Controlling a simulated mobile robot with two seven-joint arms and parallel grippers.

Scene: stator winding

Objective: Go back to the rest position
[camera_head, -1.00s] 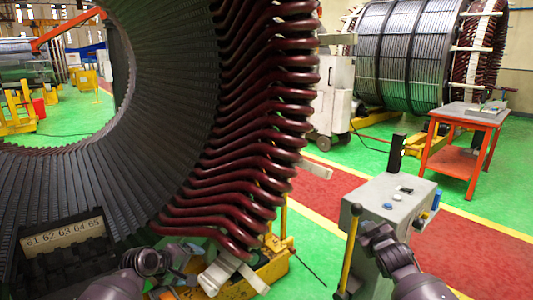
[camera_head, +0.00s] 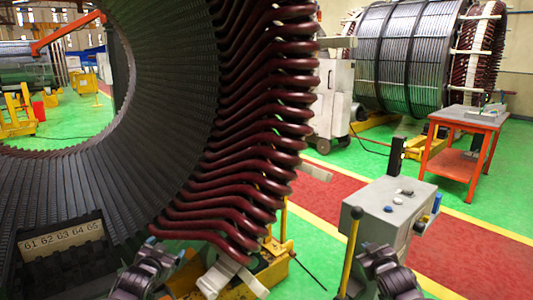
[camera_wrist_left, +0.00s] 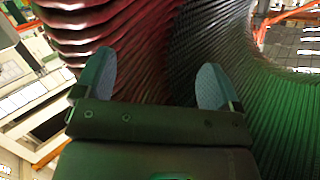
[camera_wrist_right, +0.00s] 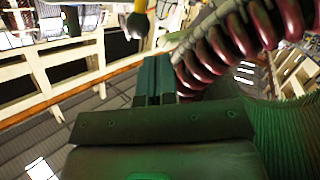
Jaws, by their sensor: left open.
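A large stator (camera_head: 170,130) with a dark ribbed bore and dark red coil ends (camera_head: 265,130) fills the left and middle of the head view. My left arm (camera_head: 145,270) shows at the bottom, in front of the stator's lower edge. In the left wrist view my left gripper (camera_wrist_left: 153,82) is open and empty, its two fingers wide apart, with stator and coil ends behind. My right arm (camera_head: 388,272) shows at the bottom right, by the control box. In the right wrist view my right gripper (camera_wrist_right: 157,78) has its fingers together with nothing visible between them.
A grey control box (camera_head: 390,205) with a yellow-handled lever (camera_head: 349,250) stands close to my right arm. A number plate (camera_head: 62,238) sits at lower left. An orange table (camera_head: 465,130) and a second stator (camera_head: 410,55) stand behind.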

